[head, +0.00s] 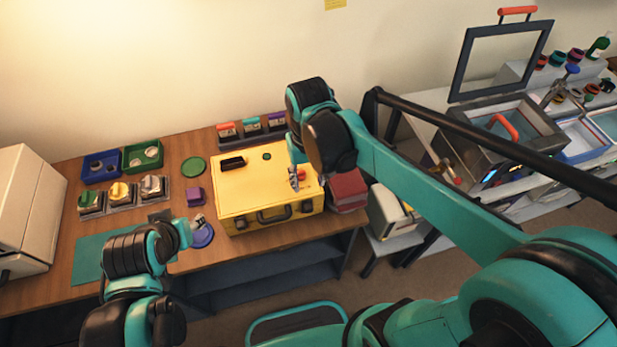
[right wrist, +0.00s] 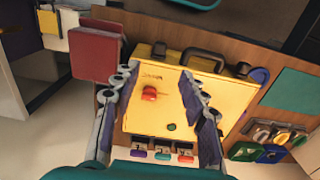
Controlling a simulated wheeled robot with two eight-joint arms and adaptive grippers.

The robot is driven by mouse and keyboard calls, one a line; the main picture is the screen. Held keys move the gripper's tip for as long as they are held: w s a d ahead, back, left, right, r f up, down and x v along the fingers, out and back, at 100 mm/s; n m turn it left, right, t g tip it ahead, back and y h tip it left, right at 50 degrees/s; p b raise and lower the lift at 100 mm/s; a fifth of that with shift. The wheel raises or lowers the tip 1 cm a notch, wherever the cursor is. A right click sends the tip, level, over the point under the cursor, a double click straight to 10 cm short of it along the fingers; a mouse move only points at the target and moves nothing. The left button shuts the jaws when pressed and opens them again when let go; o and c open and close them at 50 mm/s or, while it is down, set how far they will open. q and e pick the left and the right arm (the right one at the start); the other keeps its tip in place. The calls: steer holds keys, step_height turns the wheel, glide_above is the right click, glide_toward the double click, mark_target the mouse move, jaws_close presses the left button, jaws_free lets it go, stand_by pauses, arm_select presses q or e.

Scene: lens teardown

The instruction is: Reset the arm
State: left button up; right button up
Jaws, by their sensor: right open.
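My right gripper (head: 297,178) hangs over the right part of a yellow case (head: 245,190). In the right wrist view its two fingers (right wrist: 156,78) are spread apart with nothing between them, and the yellow case (right wrist: 165,75) shows beyond. A small red piece (head: 301,174) lies on the case lid, close to the right fingers in the head view. It also shows in the right wrist view (right wrist: 149,93). My left gripper (head: 195,226) is low over the table's front, beside a blue disc (head: 203,236). Its fingers are too small to judge.
Red boxes (head: 347,190) stand right of the case. Behind it is a row of small coloured-top blocks (head: 250,125). Blue (head: 101,167) and green (head: 143,155) trays sit at the left. A grey bench with an open machine (head: 498,145) is at the right.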

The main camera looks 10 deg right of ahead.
steer(key=shift+d, duration=0.1)
steer(key=s+d+f+t+b, duration=0.4)
steer(key=s+d+t+b, duration=0.1)
steer(key=d+t, duration=0.1)
steer(key=shift+d+f+t+b, duration=0.3)
steer(key=shift+f+t+b, duration=0.1)
steer(key=shift+t, duration=0.2)
stand_by(0.9)
